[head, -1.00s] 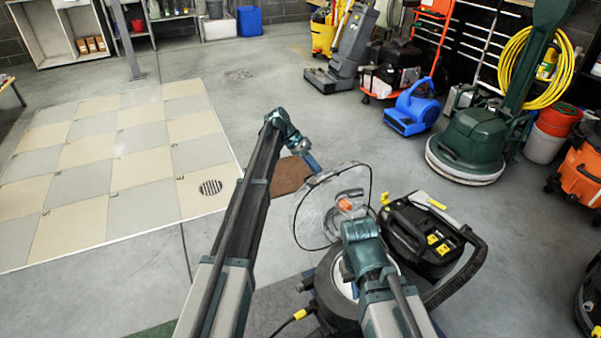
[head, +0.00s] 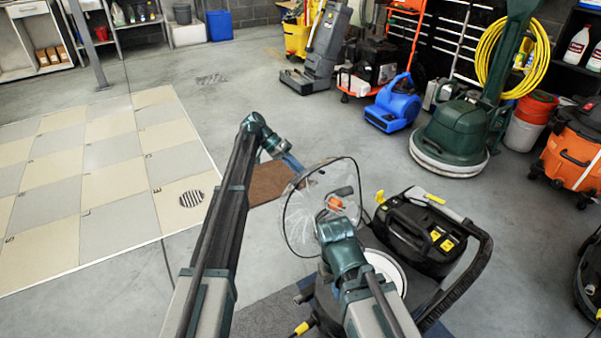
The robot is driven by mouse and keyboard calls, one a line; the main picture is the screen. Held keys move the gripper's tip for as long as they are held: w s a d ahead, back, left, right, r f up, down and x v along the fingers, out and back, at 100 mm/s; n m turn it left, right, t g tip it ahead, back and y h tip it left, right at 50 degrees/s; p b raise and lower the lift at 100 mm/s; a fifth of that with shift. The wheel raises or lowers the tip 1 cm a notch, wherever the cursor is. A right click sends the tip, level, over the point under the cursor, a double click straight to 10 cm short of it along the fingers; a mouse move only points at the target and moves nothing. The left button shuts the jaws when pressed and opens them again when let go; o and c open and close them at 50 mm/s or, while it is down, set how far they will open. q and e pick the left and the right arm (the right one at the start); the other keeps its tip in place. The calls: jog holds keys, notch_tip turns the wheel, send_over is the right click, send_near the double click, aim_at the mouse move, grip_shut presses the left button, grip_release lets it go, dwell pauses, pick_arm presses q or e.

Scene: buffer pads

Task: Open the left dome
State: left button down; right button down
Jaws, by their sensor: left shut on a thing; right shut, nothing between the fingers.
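The clear dome (head: 297,222) with a dark rim stands tilted up, left of the black and yellow machine (head: 408,246). My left gripper (head: 292,163) is shut on the upper left edge of the dome. My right gripper (head: 328,222) is shut and empty, in front of the dome's lower right part; its fingertips are hard to make out. A round white-rimmed opening (head: 393,272) shows on the machine, partly behind my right arm. An orange part (head: 336,203) shows at the dome, and I cannot tell whether it belongs to it.
A blue blower (head: 393,104) and a green floor scrubber (head: 456,135) stand farther back. A tiled floor patch (head: 110,205) lies at left. The grey floor between is clear.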

pick_arm(q)
jog(key=c, duration=0.8)
grip_release()
jog(key=shift+w+a+f, duration=0.2)
jog(key=shift+c, duration=0.2)
jog(key=shift+r, duration=0.1)
jog(key=p+v, duration=0.9)
jog(key=v, duration=0.4)
jog(key=shift+a+r, duration=0.2)
jog(key=shift+r, duration=0.05)
jog(key=shift+w, duration=0.1)
